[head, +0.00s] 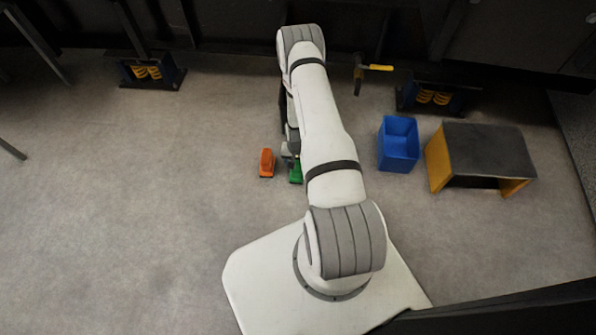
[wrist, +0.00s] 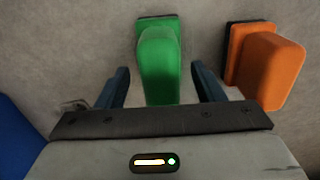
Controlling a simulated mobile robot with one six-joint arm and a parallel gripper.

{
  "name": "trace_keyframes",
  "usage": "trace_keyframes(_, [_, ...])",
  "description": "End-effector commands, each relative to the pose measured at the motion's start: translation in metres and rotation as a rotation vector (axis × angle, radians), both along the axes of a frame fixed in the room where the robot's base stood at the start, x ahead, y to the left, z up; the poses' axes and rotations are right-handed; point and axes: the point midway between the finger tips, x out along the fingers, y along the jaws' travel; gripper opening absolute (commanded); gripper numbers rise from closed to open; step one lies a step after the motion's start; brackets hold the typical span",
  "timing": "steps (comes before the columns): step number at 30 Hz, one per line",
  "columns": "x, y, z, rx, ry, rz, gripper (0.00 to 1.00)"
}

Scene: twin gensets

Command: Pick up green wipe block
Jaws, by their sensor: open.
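The green wipe block (wrist: 158,66) stands on the grey floor between my gripper's two fingers in the wrist view, with a dark base at its far end. In the head view the green block (head: 296,173) is partly hidden by my arm. My gripper (wrist: 162,85) is open, with a dark blue finger on either side of the block and a gap on both sides. No contact shows. In the head view the gripper (head: 290,152) is mostly hidden behind the arm, right by the block.
An orange block (wrist: 268,66) stands beside the green one; it also shows in the head view (head: 266,162). A blue bin (head: 398,145) and a grey-topped, yellow-sided step (head: 485,150) stand to the right.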

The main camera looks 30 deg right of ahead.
Motion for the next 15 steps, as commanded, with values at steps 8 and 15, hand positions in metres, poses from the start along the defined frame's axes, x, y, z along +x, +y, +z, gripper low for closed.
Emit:
trace_keyframes(8, [0.0000,-0.0004,-0.0123,-0.001,-0.001,0.000,0.62])
trace_keyframes(15, [-0.0001,-0.0002,-0.0122,0.000,0.000,0.000,0.45])
